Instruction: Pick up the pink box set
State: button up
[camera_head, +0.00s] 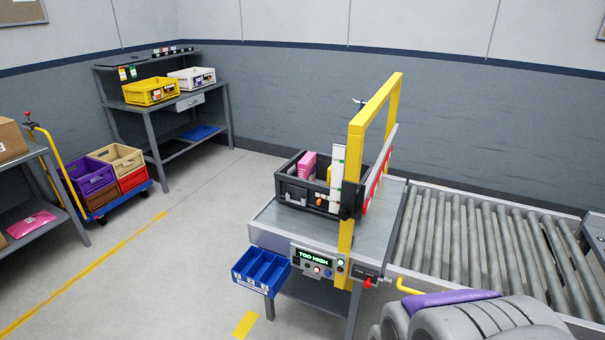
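A pink box (308,165) stands upright in a black crate (291,190), rising above its rim. A yellow item (329,173) and other small items are beside it, partly hidden by a white upright scale and the yellow gate. The crate sits on a grey metal station (279,222) at the yellow gate frame (355,155). The station's display (314,255) reads "TOO HIGH". My gripper is not seen; a grey and purple rounded shape at the bottom right may be part of me.
A roller conveyor (480,235) runs right from the station. A blue divided bin (261,268) hangs on its front. At the left are a cart with purple, tan and red crates (90,176), a shelf with a pink packet (30,223), and a workbench. The floor between is clear.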

aim_at(308, 165)
jog(key=i+j+u, duration=0.55)
jog(key=i+u, duration=1.15)
jog(key=i+z, duration=0.45)
jog(key=i, duration=0.15)
jog(key=i+j+z, duration=0.25)
jog(key=i+z, duration=0.2)
jog(key=i, duration=0.15)
jog(key=i+l+z, duration=0.1)
jog(key=z, duration=0.4)
jog(key=i+z, duration=0.3)
jog(key=z, duration=0.2)
jog(key=i+z, duration=0.15)
jog(key=z, duration=0.35)
jog(key=i+j+z, duration=0.2)
jog(key=z, duration=0.3)
jog(key=i+z, duration=0.25)
jog(key=z, duration=0.2)
jog(key=i+j+z, duration=0.15)
jog(key=z, duration=0.35)
jog(key=i+j, duration=0.05)
jog(key=i, duration=0.05)
